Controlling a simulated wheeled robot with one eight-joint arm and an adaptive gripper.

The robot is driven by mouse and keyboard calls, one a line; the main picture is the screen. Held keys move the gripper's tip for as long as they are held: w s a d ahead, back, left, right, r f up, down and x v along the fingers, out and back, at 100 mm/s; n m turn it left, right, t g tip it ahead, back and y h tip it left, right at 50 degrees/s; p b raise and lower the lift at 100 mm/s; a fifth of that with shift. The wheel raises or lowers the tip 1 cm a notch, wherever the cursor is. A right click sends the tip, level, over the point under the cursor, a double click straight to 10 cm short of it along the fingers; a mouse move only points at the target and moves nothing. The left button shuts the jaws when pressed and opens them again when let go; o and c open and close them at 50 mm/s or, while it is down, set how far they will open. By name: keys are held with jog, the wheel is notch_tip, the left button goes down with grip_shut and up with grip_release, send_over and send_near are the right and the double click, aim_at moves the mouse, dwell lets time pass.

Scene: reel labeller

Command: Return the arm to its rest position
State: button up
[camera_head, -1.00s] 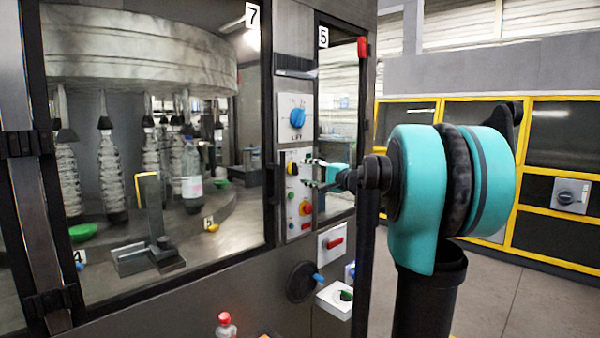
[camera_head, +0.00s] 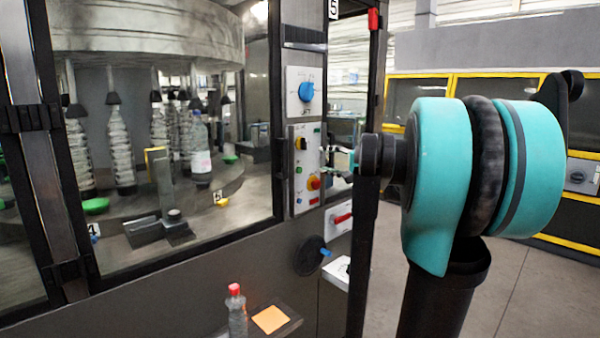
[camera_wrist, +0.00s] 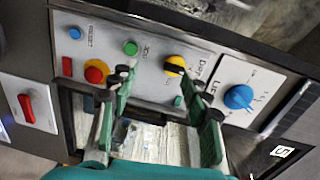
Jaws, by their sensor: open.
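My gripper (camera_head: 325,161) is in front of the machine's control panel in the head view, partly hidden by my own arm. In the wrist view my gripper (camera_wrist: 160,98) has its two fingers spread apart with nothing held between them. The control panel (camera_wrist: 148,75) shows beyond the fingertips, with a yellow-and-black knob (camera_wrist: 174,66), a green button (camera_wrist: 130,48) and a red emergency button on yellow (camera_wrist: 96,72). I cannot tell for sure whether a fingertip touches the panel.
A blue LIFT knob (camera_head: 306,92) sits above the panel and a red switch (camera_head: 343,218) below it. A bottle with a red cap (camera_head: 236,310) stands beside a small shelf with an orange pad (camera_head: 270,319). Open floor (camera_head: 500,290) lies at the right.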

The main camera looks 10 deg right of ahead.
jog(key=s+a+f+n+g+h, duration=0.1)
jog(key=s+a+f+n+g, duration=0.2)
jog(key=f, duration=0.4)
jog(key=s+a+f+g+h, duration=0.1)
jog(key=s+a+f, duration=0.2)
jog(key=s+f, duration=0.3)
jog(key=s+f+n+g+h, duration=0.2)
jog(key=s+f, duration=0.4)
jog(key=f, duration=0.4)
jog(key=s+f+n+g+h, duration=0.2)
jog(key=s+f, duration=0.5)
jog(key=f, duration=0.2)
jog(key=s+d+f+n+g+h, duration=0.1)
jog(key=s+d+f+h, duration=0.3)
jog(key=s+f, duration=0.4)
jog(key=shift+s+d+f+n+h, duration=0.25)
jog(key=shift+s+d+n, duration=0.2)
jog(key=shift+d+n, duration=0.35)
jog(key=shift+a+r, duration=0.1)
jog(key=shift+a, duration=0.05)
jog(key=shift+c, duration=0.4)
